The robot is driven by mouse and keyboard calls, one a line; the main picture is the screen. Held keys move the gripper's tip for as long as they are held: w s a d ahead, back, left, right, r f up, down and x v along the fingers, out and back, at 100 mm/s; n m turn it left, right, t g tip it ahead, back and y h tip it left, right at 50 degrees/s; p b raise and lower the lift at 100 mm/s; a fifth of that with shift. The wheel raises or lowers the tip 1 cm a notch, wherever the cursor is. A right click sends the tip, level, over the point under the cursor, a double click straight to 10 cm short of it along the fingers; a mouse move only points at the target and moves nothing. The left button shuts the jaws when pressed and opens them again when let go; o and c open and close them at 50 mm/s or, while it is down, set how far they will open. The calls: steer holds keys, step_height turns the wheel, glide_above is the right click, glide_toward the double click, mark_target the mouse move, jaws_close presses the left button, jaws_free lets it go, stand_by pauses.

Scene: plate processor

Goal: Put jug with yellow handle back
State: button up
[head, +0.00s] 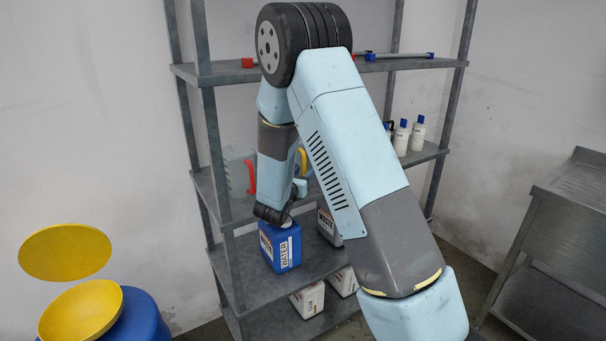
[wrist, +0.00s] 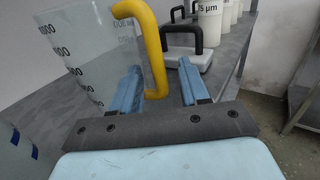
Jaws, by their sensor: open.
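The clear jug (wrist: 75,55) with dark volume marks stands upright on the grey middle shelf. Its yellow handle (wrist: 153,50) faces my gripper (wrist: 159,68). In the wrist view the lower end of the handle lies between my two light blue fingers, which are apart; contact cannot be told. In the head view only part of the yellow handle (head: 302,158) shows, with the jug mostly hidden behind my arm.
A jug with a red handle (head: 250,177) stands to the left on the same shelf. A grey device with a black handle (wrist: 185,55) and white bottles (head: 402,138) stand farther along. A blue canister (head: 281,247) is on the shelf below.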

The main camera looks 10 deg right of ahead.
steer(key=v, duration=1.1)
steer(key=s+d+r+m+g, duration=0.6)
steer(key=s+d+m, duration=0.2)
steer(key=s, duration=0.1)
steer(key=s+d+r+m+g, duration=0.5)
steer(key=s+d+m+g, duration=0.2)
steer(key=s+d+m, duration=0.1)
steer(key=s+a+r+m+t+y, duration=0.2)
steer(key=s+a+r+m+y, duration=0.1)
steer(key=s, duration=0.5)
steer(key=s+a+r+m+t+y, duration=0.1)
steer(key=s+a+r+m+y, duration=0.3)
steer(key=s+m+y, duration=0.3)
steer(key=m, duration=0.2)
steer(key=shift+s+a+r+m+t+y, duration=0.2)
steer(key=shift+s+r+m+t+y, duration=0.15)
steer(key=shift+m+t+y, duration=0.05)
steer(key=shift+a, duration=0.15)
